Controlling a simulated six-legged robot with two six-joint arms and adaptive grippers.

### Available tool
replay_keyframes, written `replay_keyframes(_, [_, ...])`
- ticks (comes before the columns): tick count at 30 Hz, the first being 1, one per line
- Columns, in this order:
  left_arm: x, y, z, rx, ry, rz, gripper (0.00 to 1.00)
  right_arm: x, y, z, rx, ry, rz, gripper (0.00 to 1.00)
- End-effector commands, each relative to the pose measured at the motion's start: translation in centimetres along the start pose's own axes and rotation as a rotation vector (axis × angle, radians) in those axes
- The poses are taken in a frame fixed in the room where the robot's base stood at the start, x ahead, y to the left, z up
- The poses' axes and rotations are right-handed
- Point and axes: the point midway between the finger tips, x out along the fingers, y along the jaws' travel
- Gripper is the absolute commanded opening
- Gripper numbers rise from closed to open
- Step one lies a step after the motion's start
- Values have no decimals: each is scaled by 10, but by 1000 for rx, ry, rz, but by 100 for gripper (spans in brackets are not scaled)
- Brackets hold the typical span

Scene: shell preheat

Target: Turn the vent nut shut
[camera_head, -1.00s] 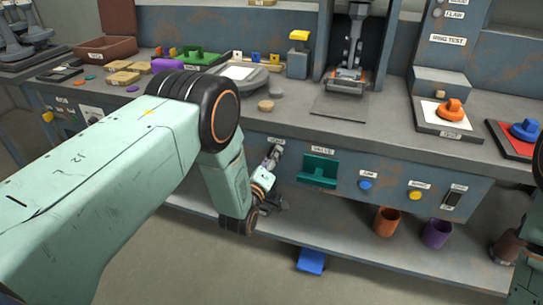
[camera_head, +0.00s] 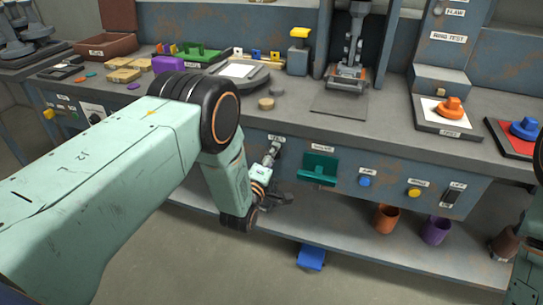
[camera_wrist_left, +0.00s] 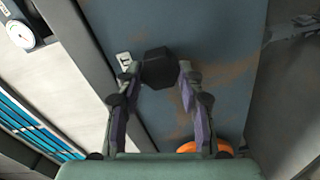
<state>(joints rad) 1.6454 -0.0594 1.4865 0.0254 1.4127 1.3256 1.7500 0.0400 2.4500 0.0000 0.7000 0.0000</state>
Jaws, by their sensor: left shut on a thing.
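The vent nut is a dark hexagonal nut (camera_wrist_left: 158,66) on a blue-grey, rust-stained panel in the left wrist view. My left gripper (camera_wrist_left: 160,74) has one finger on each side of it and is shut on it. In the head view my left gripper (camera_head: 272,153) is at the bench front, just under a small white label (camera_head: 276,137). The nut itself is hidden or too small to make out there. My right gripper is not in view; only part of my right arm shows at the right edge.
Right of my left gripper, the bench front carries a green bracket (camera_head: 318,169), a blue knob (camera_head: 364,182), a yellow knob (camera_head: 414,192) and a dark switch (camera_head: 452,196). Orange (camera_head: 386,219) and purple (camera_head: 436,231) cups stand on the lower shelf. An orange round part (camera_wrist_left: 200,147) is near the fingers.

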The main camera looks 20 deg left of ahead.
Motion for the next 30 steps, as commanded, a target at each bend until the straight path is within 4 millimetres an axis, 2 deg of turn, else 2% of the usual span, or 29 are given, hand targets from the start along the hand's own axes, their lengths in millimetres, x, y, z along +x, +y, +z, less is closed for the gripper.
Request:
replay_keyframes(5, [-2, -2, 0, -2, 0, -6, 6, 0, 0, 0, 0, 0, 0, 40])
replay_keyframes(6, [-2, -2, 0, -1, 0, -6, 41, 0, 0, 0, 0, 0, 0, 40])
replay_keyframes(13, [-1, -1, 0, 0, 0, -3, 61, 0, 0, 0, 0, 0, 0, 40])
replay_keyframes(23, [-2, -1, 0, 1, 0, -2, 61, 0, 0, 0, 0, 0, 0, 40])
replay_keyframes(26, [-9, -1, 0, 1, -1, -3, 61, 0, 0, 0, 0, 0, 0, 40])
replay_keyframes(30, [-30, -1, 0, 1, -1, -5, 61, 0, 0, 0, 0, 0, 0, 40])
